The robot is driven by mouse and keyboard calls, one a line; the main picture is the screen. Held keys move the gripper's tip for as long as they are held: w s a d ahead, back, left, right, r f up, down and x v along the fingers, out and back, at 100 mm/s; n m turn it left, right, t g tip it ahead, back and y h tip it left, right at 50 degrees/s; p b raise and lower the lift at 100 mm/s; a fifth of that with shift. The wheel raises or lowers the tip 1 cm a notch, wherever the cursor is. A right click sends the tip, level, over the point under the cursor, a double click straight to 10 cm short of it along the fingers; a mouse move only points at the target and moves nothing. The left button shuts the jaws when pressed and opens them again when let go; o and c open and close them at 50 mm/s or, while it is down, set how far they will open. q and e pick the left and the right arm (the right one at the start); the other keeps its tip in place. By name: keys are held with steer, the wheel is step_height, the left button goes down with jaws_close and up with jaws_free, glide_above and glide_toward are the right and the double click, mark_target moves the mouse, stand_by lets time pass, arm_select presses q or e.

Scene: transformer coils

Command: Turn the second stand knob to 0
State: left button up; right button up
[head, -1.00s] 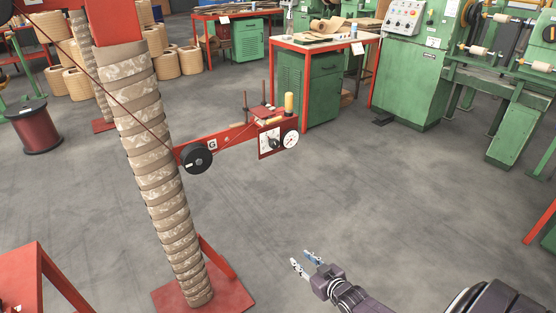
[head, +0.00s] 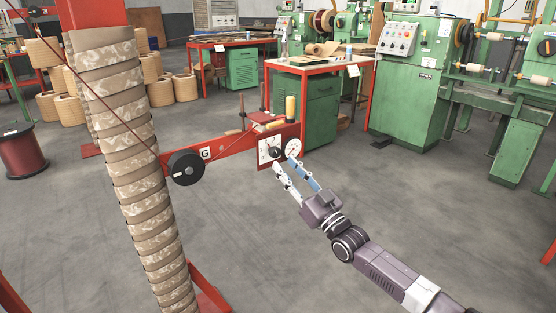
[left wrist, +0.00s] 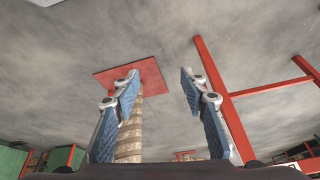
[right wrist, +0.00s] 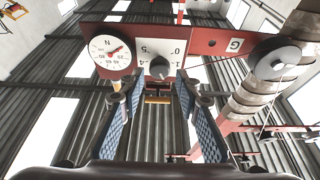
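The stand knob (head: 275,152) is black and sits on a white scale plate at the end of a red stand arm (head: 232,143) marked G. In the right wrist view the knob (right wrist: 159,67) is just beyond my fingertips, roughly centred between them, with scale figures around it. Its pointer setting is not clear. A round gauge (right wrist: 110,50) with a red needle is beside it. My right gripper (head: 284,163) is open and empty, its fingers reaching up at the plate; it also shows in the right wrist view (right wrist: 160,85). My left gripper (left wrist: 160,75) is open and empty, over floor.
A black wheel (head: 186,168) is on the red arm. A tall wrapped column (head: 140,190) stands at left. A yellow spool (head: 290,107) and posts rise above the plate. Floor in front is clear.

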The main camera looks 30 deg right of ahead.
mark_target(277, 155)
steer(key=x, duration=0.4)
steer(key=shift+w+b, duration=0.4)
arm_select(q)
steer(key=w+d+r+t, duration=0.1)
steer(key=w+r+t, duration=0.1)
steer(key=w, duration=0.3)
steer(key=shift+w+d+t+h, duration=0.2)
steer(key=shift+d+t+h, duration=0.1)
steer(key=shift+d, duration=0.05)
arm_select(e)
jaws_close()
arm_select(q)
steer(key=shift+w, duration=0.15)
